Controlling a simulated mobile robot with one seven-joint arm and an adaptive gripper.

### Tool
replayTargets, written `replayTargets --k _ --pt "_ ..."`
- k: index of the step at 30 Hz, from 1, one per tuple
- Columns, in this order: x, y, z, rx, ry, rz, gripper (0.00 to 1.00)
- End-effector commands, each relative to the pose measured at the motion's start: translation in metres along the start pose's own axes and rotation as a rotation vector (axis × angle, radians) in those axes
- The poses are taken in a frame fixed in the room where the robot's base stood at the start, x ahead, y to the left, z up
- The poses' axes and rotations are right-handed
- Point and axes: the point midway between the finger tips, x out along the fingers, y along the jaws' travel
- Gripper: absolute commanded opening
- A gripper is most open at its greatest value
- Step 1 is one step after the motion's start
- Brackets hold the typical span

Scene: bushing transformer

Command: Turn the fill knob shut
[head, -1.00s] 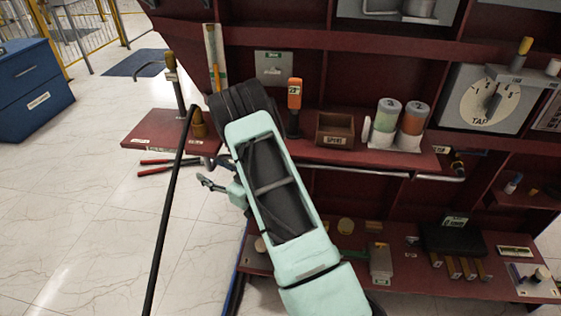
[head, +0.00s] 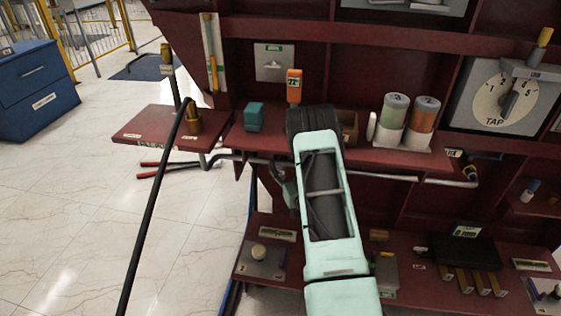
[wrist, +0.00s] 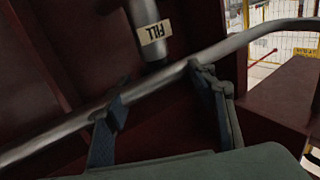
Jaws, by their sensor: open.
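In the wrist view a grey cylindrical part (wrist: 146,12) hangs from the top, with a cream tag reading FILL (wrist: 153,33). I cannot tell which part of it is the knob. My gripper (wrist: 157,88) is open, its two dark fingers spread left and right below the tag. No contact with the FILL part shows, and nothing is between the fingertips except a grey pipe (wrist: 160,78) crossing behind or between them. In the head view my gripper (head: 285,185) is partly hidden beside my arm, below the shelf. The FILL part is not visible there.
The grey pipe (head: 385,175) runs under the red shelf (head: 285,148). The shelf holds a teal box (head: 254,117), an orange meter (head: 294,86) and two cylinders (head: 392,112). A black hose (head: 150,210) crosses at left. The floor at left is open.

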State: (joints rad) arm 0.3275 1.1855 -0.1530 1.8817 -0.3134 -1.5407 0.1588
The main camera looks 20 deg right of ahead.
Motion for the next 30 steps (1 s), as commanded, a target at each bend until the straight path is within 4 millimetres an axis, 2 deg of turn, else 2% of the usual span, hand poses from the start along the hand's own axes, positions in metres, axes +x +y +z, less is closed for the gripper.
replayTargets --k 3,7,18,30 --pt "0.019 0.000 0.001 -0.001 0.002 0.000 0.52" --pt "0.033 0.000 0.001 -0.001 0.002 0.000 0.52" --pt "0.039 0.000 0.000 0.001 -0.001 0.000 0.52" --pt "0.038 0.000 0.000 0.000 -0.001 0.000 0.09"
